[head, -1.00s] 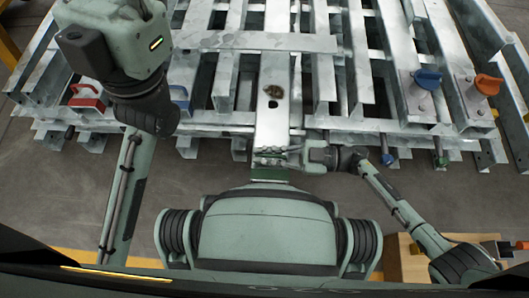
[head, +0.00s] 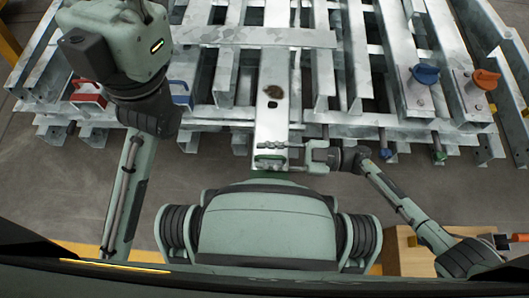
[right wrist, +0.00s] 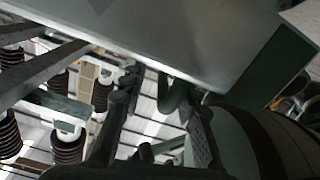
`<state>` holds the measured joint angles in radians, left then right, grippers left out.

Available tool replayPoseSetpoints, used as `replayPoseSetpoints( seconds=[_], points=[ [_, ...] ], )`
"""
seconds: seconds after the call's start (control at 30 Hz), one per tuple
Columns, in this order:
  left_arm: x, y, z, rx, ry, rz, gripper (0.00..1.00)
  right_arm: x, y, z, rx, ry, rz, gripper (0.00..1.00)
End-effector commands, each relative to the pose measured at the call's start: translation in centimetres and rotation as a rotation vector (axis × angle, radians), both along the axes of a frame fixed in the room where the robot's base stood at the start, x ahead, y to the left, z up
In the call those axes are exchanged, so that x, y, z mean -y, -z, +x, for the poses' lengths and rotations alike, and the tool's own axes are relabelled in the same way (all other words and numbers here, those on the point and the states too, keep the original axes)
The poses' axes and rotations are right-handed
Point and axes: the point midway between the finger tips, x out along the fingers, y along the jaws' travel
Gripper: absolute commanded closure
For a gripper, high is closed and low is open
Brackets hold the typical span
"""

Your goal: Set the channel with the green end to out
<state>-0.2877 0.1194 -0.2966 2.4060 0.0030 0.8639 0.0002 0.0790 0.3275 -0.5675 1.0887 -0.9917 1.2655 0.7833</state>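The channel with the green end (head: 271,122) is a pale steel length in the middle of the rack in the head view. It has a dark blotch and a hole, and its near end juts past the rack's front edge toward me. Its green end is partly hidden by my body and gripper there; in the right wrist view the green end (right wrist: 281,70) shows on the large channel close to the camera. My right gripper (head: 269,154) is at this near end, its two fingers apart. Whether the fingers touch the channel is unclear. My left gripper is out of view.
The steel rack (head: 225,118) fills the far side. Channels with a blue knob (head: 426,74) and an orange knob (head: 485,79) stand at right. A red handle (head: 88,95) is at left. A wooden box (head: 405,258) sits at lower right. Grey floor lies before the rack.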

Motion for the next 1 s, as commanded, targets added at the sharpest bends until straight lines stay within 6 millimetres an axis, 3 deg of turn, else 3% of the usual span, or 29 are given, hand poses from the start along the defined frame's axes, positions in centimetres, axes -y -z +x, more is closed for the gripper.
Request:
replayPoseSetpoints(
  seconds=[0.3, 0.5, 0.7, 1.0],
  points=[
    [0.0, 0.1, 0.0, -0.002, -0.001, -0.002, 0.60, 6.6, 0.1, 0.0, 0.000, 0.001, -0.007, 0.69],
    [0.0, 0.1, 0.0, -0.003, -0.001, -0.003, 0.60, 9.9, 0.1, 0.0, -0.001, 0.001, -0.004, 0.69],
    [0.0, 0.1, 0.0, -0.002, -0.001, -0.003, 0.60, 11.2, 0.0, 0.0, 0.000, 0.001, -0.003, 0.69],
    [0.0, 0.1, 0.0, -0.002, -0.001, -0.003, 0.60, 11.3, 0.0, 0.0, 0.000, 0.000, -0.002, 0.69]
  ],
)
